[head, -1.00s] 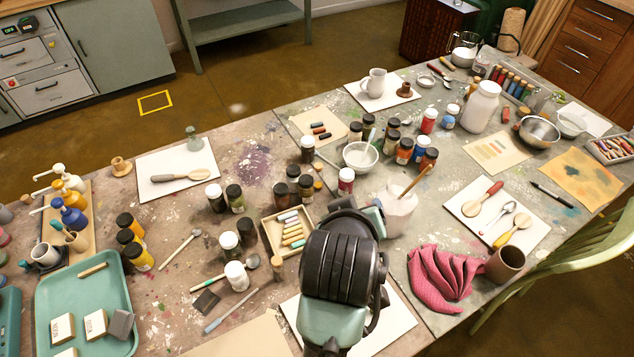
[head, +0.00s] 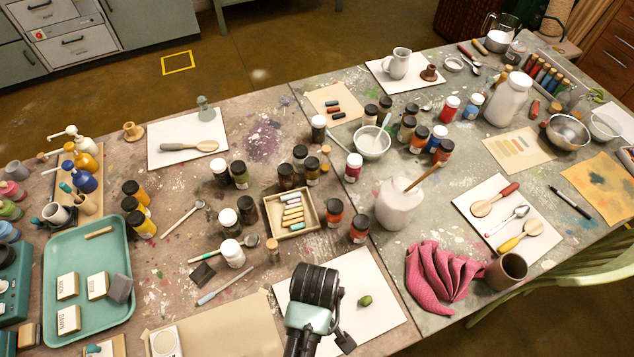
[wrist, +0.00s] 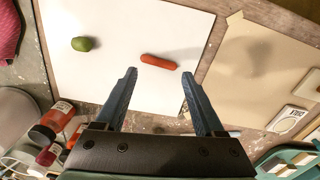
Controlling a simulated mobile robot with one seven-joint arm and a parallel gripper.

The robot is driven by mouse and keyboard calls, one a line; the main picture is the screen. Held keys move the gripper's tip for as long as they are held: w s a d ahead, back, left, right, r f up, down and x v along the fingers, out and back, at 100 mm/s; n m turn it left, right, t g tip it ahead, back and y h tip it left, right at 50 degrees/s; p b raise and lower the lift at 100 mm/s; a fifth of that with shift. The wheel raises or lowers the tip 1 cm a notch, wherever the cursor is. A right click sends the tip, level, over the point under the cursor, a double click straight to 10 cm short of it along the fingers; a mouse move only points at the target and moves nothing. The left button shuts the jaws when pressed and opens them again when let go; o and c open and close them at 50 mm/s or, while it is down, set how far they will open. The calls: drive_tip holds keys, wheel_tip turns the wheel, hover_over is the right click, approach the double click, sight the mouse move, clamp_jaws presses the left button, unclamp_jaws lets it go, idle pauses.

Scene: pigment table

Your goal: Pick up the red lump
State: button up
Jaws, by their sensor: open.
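The red lump (wrist: 159,62) is a short, elongated orange-red piece lying on a white board (wrist: 185,25) in the wrist view. My gripper (wrist: 158,76) is open, its two blue fingers apart and empty. In the picture the lump lies just beyond the fingertips, between their lines; I cannot tell the height left above it. In the head view my arm hides the red lump and the fingertips. A green lump (wrist: 84,43) lies left of the red one on the same board, and it also shows in the head view (head: 365,300).
A tray of pastels (head: 268,212), dark-capped jars (head: 359,229) and a white jug (head: 395,208) stand behind the board. A pink cloth (head: 440,280) lies to its right. Brown paper (head: 225,325) lies to its left. The board around both lumps is clear.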

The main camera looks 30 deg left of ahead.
drive_tip(key=shift+d+f, duration=0.1)
drive_tip(key=shift+f, duration=2.3)
drive_tip(key=shift+c, duration=1.1)
